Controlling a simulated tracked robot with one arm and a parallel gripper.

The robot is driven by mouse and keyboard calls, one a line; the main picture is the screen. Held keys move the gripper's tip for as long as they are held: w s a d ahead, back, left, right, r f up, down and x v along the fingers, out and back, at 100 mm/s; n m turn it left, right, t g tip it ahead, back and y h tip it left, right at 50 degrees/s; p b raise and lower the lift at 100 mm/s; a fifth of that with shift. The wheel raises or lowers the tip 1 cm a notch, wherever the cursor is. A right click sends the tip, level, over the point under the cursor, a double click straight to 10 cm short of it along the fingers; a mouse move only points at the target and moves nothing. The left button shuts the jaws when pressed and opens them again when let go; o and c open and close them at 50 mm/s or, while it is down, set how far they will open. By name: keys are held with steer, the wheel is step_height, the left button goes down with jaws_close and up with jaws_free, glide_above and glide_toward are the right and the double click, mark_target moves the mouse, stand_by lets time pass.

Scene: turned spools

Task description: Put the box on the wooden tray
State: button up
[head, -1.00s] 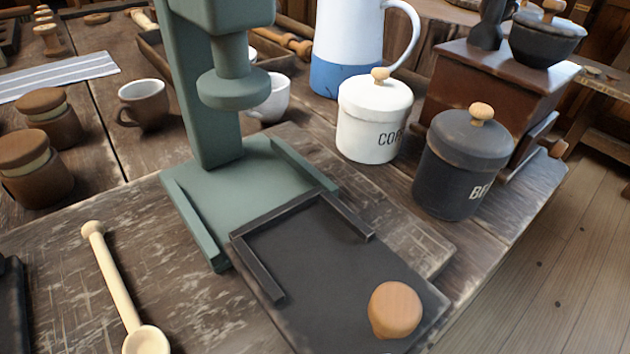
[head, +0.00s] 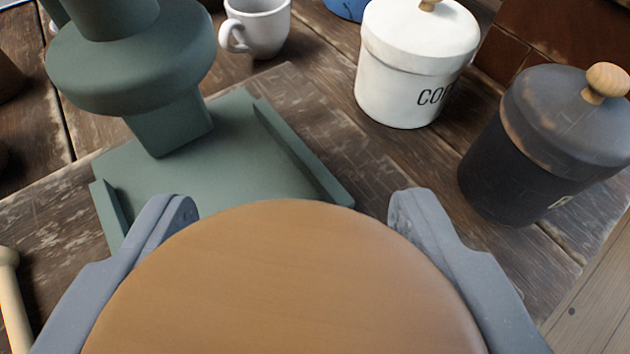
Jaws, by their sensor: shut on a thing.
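My gripper (head: 290,212) shows at the bottom of the head view, its two grey fingers on either side of a large round wooden thing (head: 285,285). The fingers are shut on it. Only its smooth, light brown top shows; its sides and underside are hidden, so I cannot tell for certain that it is the box. It covers the bottom middle of the view, close to the camera. No wooden tray is in view.
A green stand (head: 170,180) is just beyond, at left. A white lidded canister (head: 400,75) and a dark lidded canister (head: 530,140) stand at right. A white cup (head: 262,25) is behind. A pale wooden spoon (head: 12,300) lies at lower left.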

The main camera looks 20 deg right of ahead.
steer(key=shift+w+d+f, duration=0.1)
steer(key=shift+w+d, duration=0.05)
steer(key=shift+w, duration=0.25)
steer(key=shift+w+d+f+b, duration=0.15)
steer(key=shift+f+b, duration=0.2)
steer(key=shift+f, duration=0.4)
steer(key=shift+w+f+b, duration=0.15)
steer(key=shift+f+b, duration=0.2)
steer(key=shift+f, duration=0.4)
steer(key=shift+f, duration=0.3)
steer(key=o, duration=1)
steer(key=shift+o, duration=0.2)
steer(key=p+v, duration=0.3)
steer(key=v, duration=1.1)
steer(key=shift+w+r, duration=0.15)
